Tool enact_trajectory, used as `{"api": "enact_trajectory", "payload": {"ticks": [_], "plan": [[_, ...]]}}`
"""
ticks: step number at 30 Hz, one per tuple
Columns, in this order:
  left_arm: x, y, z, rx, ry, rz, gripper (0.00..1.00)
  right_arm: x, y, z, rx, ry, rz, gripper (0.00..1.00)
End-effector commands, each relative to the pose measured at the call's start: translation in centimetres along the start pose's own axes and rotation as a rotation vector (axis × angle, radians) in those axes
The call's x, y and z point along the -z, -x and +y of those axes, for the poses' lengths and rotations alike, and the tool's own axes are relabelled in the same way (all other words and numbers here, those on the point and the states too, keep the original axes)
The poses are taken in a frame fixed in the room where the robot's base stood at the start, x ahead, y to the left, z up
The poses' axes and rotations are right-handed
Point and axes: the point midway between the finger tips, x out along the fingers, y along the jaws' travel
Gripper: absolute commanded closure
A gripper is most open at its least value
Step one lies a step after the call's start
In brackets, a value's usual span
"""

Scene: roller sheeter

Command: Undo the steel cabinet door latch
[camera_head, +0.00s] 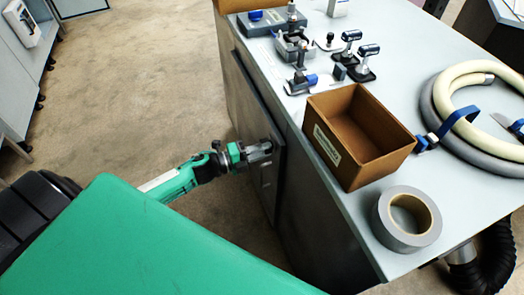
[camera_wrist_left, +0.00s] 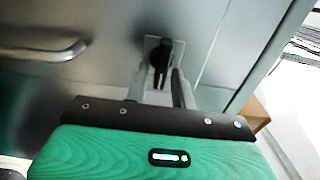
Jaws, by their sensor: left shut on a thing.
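The steel cabinet door (camera_head: 258,125) is on the side of the grey cabinet, below the worktop. In the left wrist view the door (camera_wrist_left: 110,25) shows with a black latch handle (camera_wrist_left: 160,60) on a pale plate, standing about upright. My left gripper (camera_head: 262,152) reaches the door from the left. In the left wrist view its two fingers (camera_wrist_left: 160,85) stand on either side of the latch handle and are shut on it. The fingers partly hide the handle's lower end. My right gripper is not in view.
A curved bar handle (camera_wrist_left: 45,52) is on the door to the left of the latch. On the worktop (camera_head: 340,205) are an open brown box (camera_head: 375,160), a grey tape roll (camera_head: 405,220), coiled hoses (camera_head: 450,85) and several small clamps. The floor (camera_head: 130,90) left of the cabinet is clear.

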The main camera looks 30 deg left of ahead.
Motion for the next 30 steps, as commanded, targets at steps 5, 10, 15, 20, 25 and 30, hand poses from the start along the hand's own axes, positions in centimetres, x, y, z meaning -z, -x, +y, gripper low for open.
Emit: {"api": "enact_trajectory", "payload": {"ticks": [5, 10, 15, 20, 25, 30], "plan": [[0.0, 0.0, 0.1, -0.001, -0.004, 0.0, 0.97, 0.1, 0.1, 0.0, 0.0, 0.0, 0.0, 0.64], [0.0, 0.0, 0.1, -0.001, -0.004, 0.0, 0.97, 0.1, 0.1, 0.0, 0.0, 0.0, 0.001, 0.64], [0.0, 0.0, 0.1, -0.001, -0.003, 0.0, 0.66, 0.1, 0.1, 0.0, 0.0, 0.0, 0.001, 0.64], [0.0, 0.0, 0.0, -0.001, -0.003, 0.0, 0.66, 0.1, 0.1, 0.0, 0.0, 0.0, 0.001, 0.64], [0.0, 0.8, 0.2, -0.002, -0.003, 0.0, 0.66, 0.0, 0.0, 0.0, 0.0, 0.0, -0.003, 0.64], [0.0, 3.1, 0.2, -0.004, -0.002, -0.001, 0.66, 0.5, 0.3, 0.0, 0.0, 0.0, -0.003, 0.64]]}}
